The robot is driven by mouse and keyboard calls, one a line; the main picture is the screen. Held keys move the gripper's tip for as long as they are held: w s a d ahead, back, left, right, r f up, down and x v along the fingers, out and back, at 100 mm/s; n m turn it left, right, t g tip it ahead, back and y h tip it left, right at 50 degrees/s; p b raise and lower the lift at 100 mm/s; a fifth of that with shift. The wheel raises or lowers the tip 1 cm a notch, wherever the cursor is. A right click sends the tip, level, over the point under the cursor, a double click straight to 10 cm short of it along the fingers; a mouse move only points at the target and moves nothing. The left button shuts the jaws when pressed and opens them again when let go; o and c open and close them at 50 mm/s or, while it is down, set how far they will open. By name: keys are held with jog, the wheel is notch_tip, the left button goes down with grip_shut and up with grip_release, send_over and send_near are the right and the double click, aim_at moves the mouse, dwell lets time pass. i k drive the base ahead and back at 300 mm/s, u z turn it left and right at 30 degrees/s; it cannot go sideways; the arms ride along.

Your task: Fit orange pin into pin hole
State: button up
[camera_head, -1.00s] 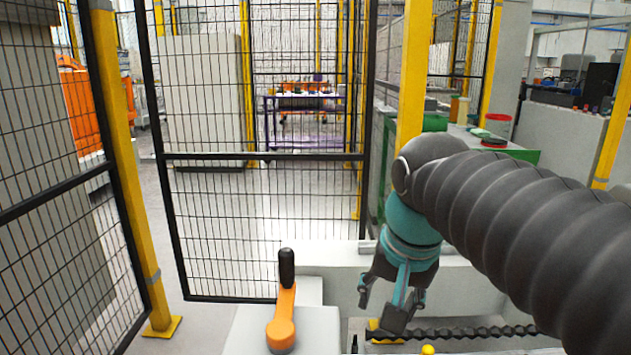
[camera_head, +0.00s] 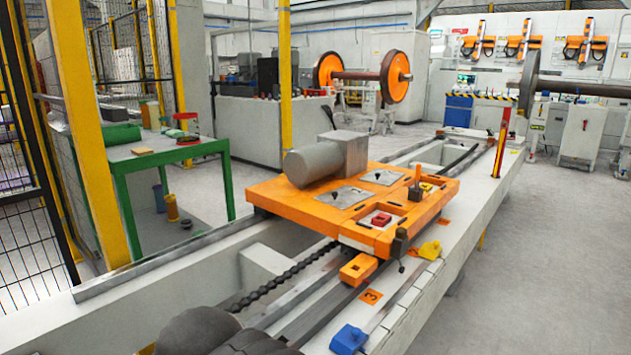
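An orange cart (camera_head: 290,207) sits on the rails in the middle of the view. A small thin orange upright piece (camera_head: 418,174) stands at a dark block (camera_head: 416,193) on the cart's right part; it may be the orange pin, but it is too small to be sure. A square red fitting (camera_head: 381,219) is set in the cart top nearby. I cannot make out which opening is the pin hole. An orange block (camera_head: 358,268) projects from the cart's near end, beside a black-knobbed lever (camera_head: 399,243). My gripper is out of view; only my dark arm sleeve shows at the bottom.
A grey motor (camera_head: 326,160) lies on the cart. A blue block (camera_head: 348,339) and a yellow block (camera_head: 430,250) sit on the bed's right side. A green table (camera_head: 165,150) and a yellow post (camera_head: 90,120) stand left. Open floor lies right.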

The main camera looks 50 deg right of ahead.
aim_at(338, 158)
jog(key=k, duration=1)
jog(key=z, duration=2.45)
jog(key=i, duration=1.45)
jog(key=u, duration=0.9)
